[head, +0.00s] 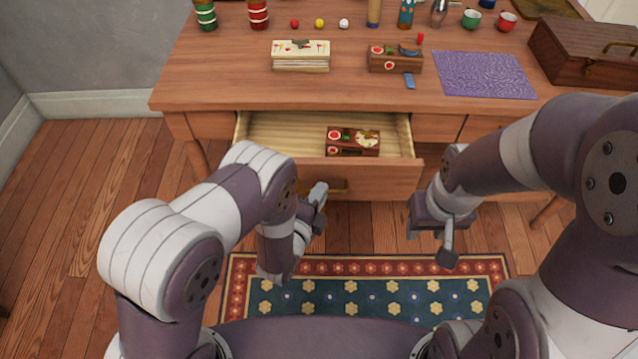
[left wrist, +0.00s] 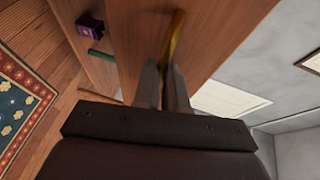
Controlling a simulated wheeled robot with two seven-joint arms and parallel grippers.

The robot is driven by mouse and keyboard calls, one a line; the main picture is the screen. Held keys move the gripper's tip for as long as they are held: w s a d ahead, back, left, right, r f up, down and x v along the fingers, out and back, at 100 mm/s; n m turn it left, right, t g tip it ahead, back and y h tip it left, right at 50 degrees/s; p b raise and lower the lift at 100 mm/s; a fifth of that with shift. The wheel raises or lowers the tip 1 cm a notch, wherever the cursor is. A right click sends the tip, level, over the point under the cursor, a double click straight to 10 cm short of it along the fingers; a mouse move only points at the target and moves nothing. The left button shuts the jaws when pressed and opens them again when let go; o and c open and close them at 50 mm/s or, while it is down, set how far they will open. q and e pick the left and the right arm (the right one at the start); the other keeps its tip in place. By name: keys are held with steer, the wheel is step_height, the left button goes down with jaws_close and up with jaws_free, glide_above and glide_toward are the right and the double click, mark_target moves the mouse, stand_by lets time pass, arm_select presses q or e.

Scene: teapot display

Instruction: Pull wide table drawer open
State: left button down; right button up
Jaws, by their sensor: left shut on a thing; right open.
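The wide table drawer (head: 390,180) is pulled out from the wooden table (head: 215,90), so its pale inside shows. A dark patterned box (head: 352,142) lies in the drawer. My left gripper (head: 320,192) is at the drawer front, shut on the brass handle (head: 338,186). In the left wrist view the fingers (left wrist: 167,88) close around the handle bar (left wrist: 175,35), which stands out beyond their tips. My right gripper (head: 432,242) is open and empty, in front of the table to the right of the drawer.
The tabletop holds a patterned box (head: 300,55), a brown box (head: 395,59), a purple mat (head: 484,74), a wooden chest (head: 585,55), and several balls, cups and canisters along the back. A patterned rug (head: 350,295) covers the floor before the table.

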arm_select(q)
steer(key=shift+s+p, duration=0.4)
steer(key=shift+s, duration=2.15)
arm_select(e)
steer(key=shift+s+r, duration=0.3)
steer(key=shift+r, duration=0.2)
arm_select(q)
steer(key=c, duration=1.2)
jaws_free()
